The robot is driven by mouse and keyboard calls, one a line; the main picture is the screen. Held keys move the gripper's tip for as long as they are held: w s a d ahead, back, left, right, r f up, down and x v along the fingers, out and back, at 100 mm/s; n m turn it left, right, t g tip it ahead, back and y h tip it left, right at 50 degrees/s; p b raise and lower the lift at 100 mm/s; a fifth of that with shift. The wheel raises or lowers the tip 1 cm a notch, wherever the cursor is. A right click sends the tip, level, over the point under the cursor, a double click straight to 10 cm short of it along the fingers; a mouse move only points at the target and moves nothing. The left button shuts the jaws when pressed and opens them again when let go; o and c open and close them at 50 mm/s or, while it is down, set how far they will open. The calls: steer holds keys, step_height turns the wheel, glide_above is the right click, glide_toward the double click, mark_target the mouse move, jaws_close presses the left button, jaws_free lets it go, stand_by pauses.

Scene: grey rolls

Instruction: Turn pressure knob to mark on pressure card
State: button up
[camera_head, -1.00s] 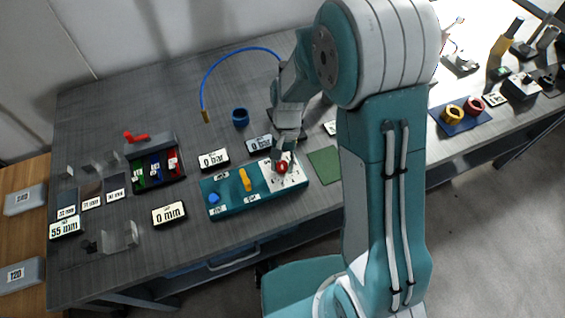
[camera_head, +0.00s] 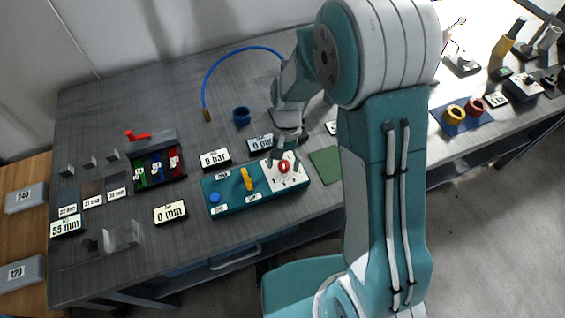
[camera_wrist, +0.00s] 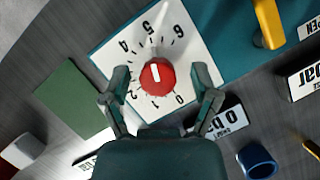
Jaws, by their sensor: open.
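The red pressure knob (camera_wrist: 157,77) sits on a white dial plate (camera_wrist: 195,52) numbered around its edge; 3 is not visible. A white line on the knob points up in the wrist view, roughly toward the 5. In the head view, the knob (camera_head: 284,168) is at the right end of the teal panel (camera_head: 232,200). My gripper (camera_wrist: 160,84) is open and empty, its fingers appearing on either side of the knob without touching it. In the head view, my gripper (camera_head: 286,146) is just behind the knob. Cards reading 0 bar stand behind the panel (camera_head: 214,159) (camera_head: 260,143); I cannot tell which is the pressure card.
A yellow handle (camera_head: 247,180) and a blue knob (camera_head: 214,197) share the panel. A green mat (camera_head: 325,165) lies to its right. A blue ring-shaped cup (camera_head: 241,117) and a blue hose (camera_head: 222,60) are behind. A 0 mm card (camera_head: 170,212) lies left.

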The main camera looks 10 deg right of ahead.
steer(key=v, duration=1.1)
steer(key=shift+w+r, duration=0.2)
steer(key=shift+r, duration=0.2)
steer(key=shift+s, duration=0.1)
